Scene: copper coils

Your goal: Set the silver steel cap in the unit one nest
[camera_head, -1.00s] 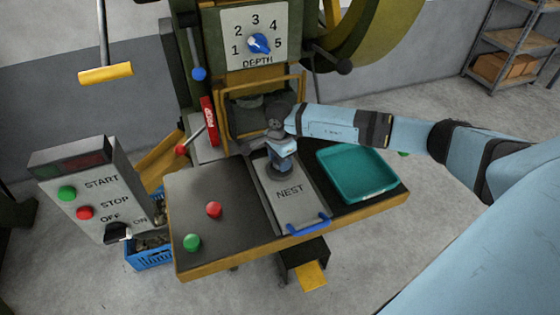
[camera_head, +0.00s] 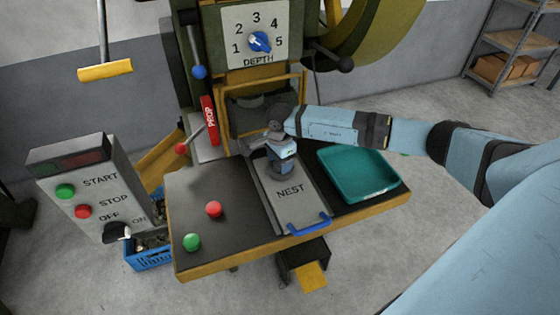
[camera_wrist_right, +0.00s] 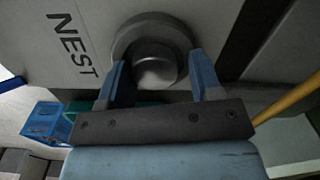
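The nest plate (camera_head: 303,203), marked NEST, lies on the press table under the press, with a blue handle at its front. My right gripper (camera_head: 282,171) points down over the round seat of the plate and hides most of it in the head view. In the right wrist view a grey steel cap (camera_wrist_right: 156,64) sits at a dark round ring (camera_wrist_right: 124,40) beside the NEST lettering. The right gripper's fingers (camera_wrist_right: 158,78) stand on either side of the cap with a narrow gap at each side, open. Whether the cap is fully seated cannot be told. My left gripper is not in view.
A teal tray (camera_head: 389,187) is right of the nest plate. Red (camera_head: 213,209) and green (camera_head: 192,242) buttons sit on the table's left. The press guard frame (camera_head: 303,88) and red PROP bar (camera_head: 209,117) stand behind. A control box (camera_head: 97,178) is at left.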

